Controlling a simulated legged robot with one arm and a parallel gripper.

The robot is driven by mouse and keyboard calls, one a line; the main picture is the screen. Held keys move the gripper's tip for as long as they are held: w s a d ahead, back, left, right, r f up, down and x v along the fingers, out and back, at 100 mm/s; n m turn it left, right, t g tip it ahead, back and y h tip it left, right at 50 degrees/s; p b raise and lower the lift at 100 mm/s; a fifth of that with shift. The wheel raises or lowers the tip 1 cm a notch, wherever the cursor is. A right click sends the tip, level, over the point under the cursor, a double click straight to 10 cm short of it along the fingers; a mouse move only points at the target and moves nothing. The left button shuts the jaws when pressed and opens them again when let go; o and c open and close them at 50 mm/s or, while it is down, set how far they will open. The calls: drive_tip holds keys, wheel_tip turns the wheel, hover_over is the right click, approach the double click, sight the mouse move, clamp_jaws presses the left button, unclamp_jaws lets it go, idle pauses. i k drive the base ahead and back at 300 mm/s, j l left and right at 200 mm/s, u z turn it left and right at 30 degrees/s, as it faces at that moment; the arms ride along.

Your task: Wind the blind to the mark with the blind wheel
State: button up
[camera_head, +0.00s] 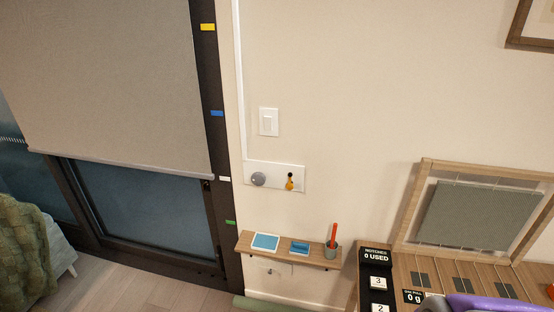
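The blind (110,75) is a grey-beige sheet covering the upper part of the dark-framed glass door at left. Its bottom bar (130,168) slopes down to the right in the picture, and its right end is about level with the white mark (224,179). Other marks on the dark frame are yellow (207,27), blue (217,113) and green (230,222). A round grey knob (258,179), which looks like the blind wheel, sits on a white wall plate (274,177).
A wooden shelf (290,249) below the plate holds blue items and a cup (330,249) with a red stick. A light switch (268,122) is above. A wooden desk with panels (480,215) stands at right. A purple shape (485,301) shows at the bottom edge.

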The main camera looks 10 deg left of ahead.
sight(258, 178)
drive_tip(key=j+u, duration=0.1)
drive_tip(key=u, duration=0.3)
drive_tip(key=j+u, duration=0.1)
drive_tip(key=u, duration=0.25)
drive_tip(key=j+u, duration=0.1)
drive_tip(key=u, duration=0.3)
drive_tip(key=i+j+u, duration=0.1)
drive_tip(key=u, duration=0.3)
drive_tip(key=i+j, duration=0.15)
